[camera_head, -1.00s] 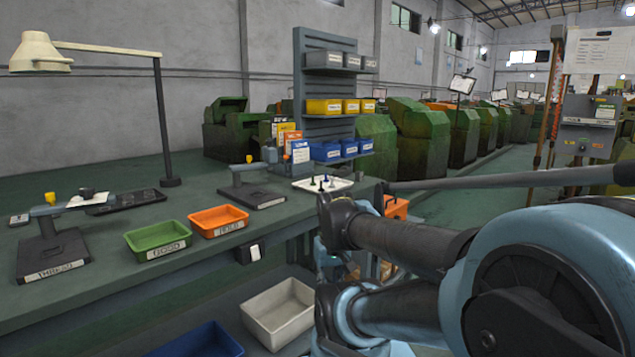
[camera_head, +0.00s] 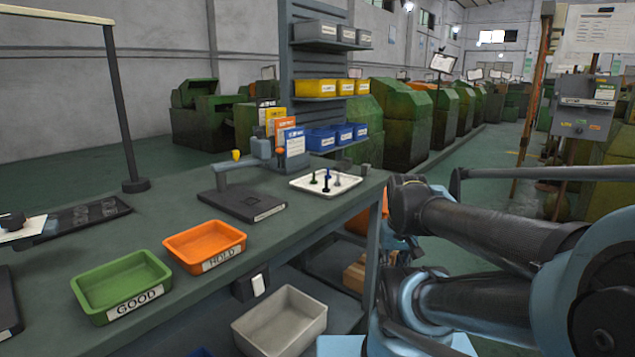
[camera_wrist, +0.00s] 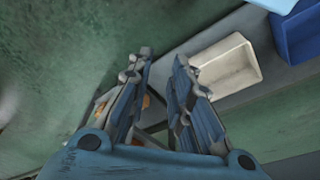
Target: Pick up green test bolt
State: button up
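A small green bolt (camera_head: 314,181) stands upright at the left of a few bolts on a white tray (camera_head: 349,185). The tray lies at the far right end of the workbench. A blue bolt (camera_head: 326,182) and a grey bolt (camera_head: 337,180) stand beside it. My gripper (camera_wrist: 164,58) is open and empty in the wrist view, its two fingers apart, over the floor beside a pale bin. The bolts do not show in the wrist view. In the head view my gripper cannot be made out clearly.
The bench (camera_head: 190,287) carries a green GOOD bin (camera_head: 122,308), an orange HOLD bin (camera_head: 205,270) and a black gauge stand (camera_head: 242,203) left of the tray. A shelf rack (camera_head: 297,100) rises behind. A pale bin (camera_head: 283,344) sits below the bench edge; it also shows in the wrist view (camera_wrist: 216,75).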

notch_tip(320, 180, up, 33)
jog(key=n+g, duration=0.2)
jog(key=n, duration=1.8)
send_over(314, 173)
jog(key=f, duration=0.7)
jog(key=w+f, duration=0.1)
jog(key=f, duration=0.3)
jog(key=shift+a, duration=0.2)
jog(key=shift+s+d+f, duration=0.1)
jog(key=shift+f, duration=1.35)
jog(key=shift+s+d+f, duration=0.1)
jog(key=shift+f, duration=1.3)
grip_shut()
